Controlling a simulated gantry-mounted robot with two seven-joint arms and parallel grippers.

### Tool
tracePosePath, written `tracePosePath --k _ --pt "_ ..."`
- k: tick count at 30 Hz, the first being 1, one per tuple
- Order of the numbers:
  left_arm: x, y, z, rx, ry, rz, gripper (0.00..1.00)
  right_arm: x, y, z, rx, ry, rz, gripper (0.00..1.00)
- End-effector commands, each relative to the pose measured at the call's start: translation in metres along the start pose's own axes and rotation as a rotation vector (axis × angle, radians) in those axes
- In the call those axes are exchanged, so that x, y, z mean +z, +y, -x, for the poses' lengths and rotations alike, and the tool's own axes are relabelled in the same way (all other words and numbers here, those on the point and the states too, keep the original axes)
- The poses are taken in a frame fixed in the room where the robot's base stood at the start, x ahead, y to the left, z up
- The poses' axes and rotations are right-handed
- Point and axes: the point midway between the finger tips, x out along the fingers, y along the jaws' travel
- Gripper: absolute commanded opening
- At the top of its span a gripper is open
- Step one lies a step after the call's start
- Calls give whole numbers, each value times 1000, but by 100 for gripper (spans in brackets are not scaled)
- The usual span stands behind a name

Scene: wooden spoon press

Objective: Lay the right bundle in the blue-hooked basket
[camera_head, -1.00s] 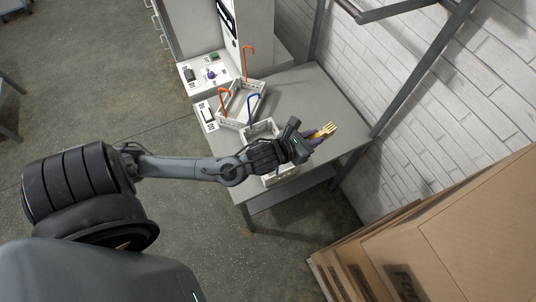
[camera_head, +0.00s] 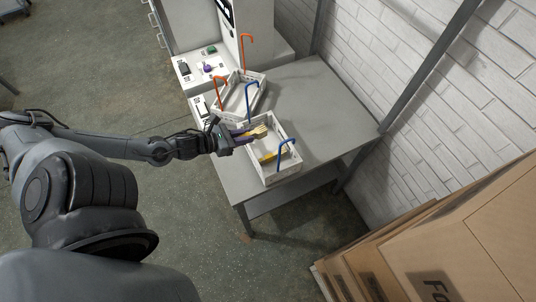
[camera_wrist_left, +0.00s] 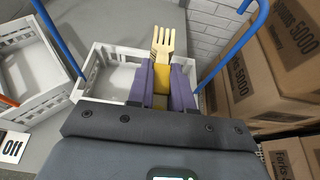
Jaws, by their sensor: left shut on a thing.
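My left gripper (camera_head: 238,138) is shut on a bundle of pale wooden forks (camera_head: 259,131) with a yellow band. Its purple fingers clamp the bundle, whose tines point away from the gripper in the left wrist view (camera_wrist_left: 162,45). The white blue-hooked basket (camera_head: 290,172) stands on the grey table, with a blue hook at each end. The bundle is over the left side of this basket, seemingly above its rim; the exact height is unclear. A yellow piece (camera_head: 268,157) shows inside the basket. In the left wrist view the basket (camera_wrist_left: 84,83) lies behind the bundle, partly hidden. My right gripper is out of view.
A white basket with orange hooks (camera_head: 262,77) stands just behind on the table (camera_head: 318,100). The table's right part is clear. White stations with small items (camera_head: 205,66) adjoin at the back left. Cardboard boxes (camera_head: 450,245) stand at the right front.

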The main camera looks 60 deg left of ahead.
Motion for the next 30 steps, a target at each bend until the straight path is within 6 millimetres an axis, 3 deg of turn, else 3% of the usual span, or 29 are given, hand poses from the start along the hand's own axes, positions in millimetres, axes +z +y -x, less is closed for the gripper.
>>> tracePosePath --k 5,21,30 --pt "-19 3 -1 -4 -3 -3 0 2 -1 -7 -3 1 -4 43" --pt "-42 54 -90 -2 -6 -4 0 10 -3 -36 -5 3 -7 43" --pt "-47 65 -109 -4 -1 -2 0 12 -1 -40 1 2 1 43"
